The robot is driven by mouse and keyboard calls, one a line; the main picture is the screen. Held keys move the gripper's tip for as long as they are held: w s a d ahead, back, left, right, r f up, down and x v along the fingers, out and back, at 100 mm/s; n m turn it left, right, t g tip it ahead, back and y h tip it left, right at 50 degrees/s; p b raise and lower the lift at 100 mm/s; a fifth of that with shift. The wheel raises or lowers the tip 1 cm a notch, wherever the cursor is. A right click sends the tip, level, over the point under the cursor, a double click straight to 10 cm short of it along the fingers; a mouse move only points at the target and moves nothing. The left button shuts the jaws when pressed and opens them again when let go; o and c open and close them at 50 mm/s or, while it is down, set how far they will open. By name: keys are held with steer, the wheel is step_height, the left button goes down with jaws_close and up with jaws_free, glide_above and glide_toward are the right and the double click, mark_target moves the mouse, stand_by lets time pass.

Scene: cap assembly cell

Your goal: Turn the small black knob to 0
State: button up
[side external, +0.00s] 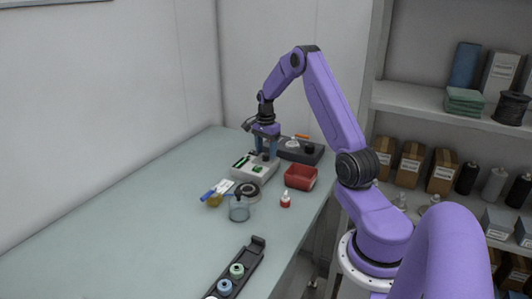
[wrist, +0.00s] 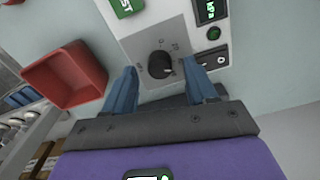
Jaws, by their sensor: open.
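The small black knob (wrist: 160,65) sits on a grey dial plate with small markings around it, on a pale box-shaped device (wrist: 155,22). A light mark on the knob points to the right and slightly down in the wrist view; I cannot read the markings clearly. My gripper (wrist: 162,84) is open, with one blue finger on each side of the knob and apart from it. In the side external view my gripper (side external: 266,157) is low over the device (side external: 254,170), and the knob is too small to make out there.
The device also has a green label, a small display and a green button (wrist: 214,33). A red bin (side external: 300,177) stands close beside it. A dark tray (side external: 301,151) lies behind.

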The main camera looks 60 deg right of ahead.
steer(key=shift+f, duration=0.65)
steer(key=c, duration=1.1)
steer(key=shift+o, duration=0.2)
